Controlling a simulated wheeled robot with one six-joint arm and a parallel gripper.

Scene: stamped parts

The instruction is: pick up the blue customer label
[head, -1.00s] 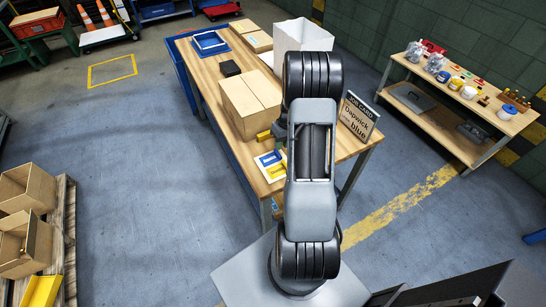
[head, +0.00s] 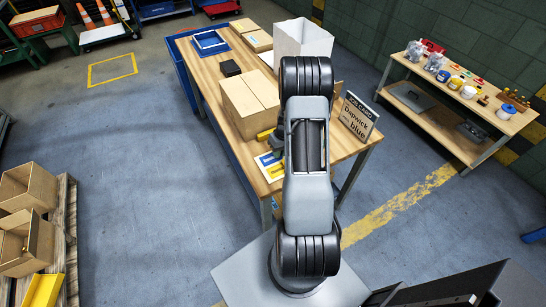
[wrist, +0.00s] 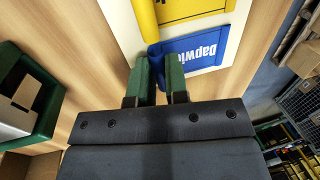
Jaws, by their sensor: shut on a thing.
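The blue customer label (wrist: 205,50), printed with "Dapw...", lies on a white board (wrist: 125,22) in the wrist view. Its near left edge is between the two green fingers of my gripper (wrist: 160,62), which is shut on that edge. The rest of the label still appears to be at the board. A yellow label (wrist: 195,10) lies beside it, beyond the fingers. In the head view the labels show small at the table's front, and my arm hides most of the gripper.
A job card (head: 356,118) reading "Dapwick" and "blue" stands to the right on the wooden table. A large cardboard box (head: 250,100) stands behind the labels. A white open box (head: 303,38) is at the back. A green bin (wrist: 45,125) shows left in the wrist view.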

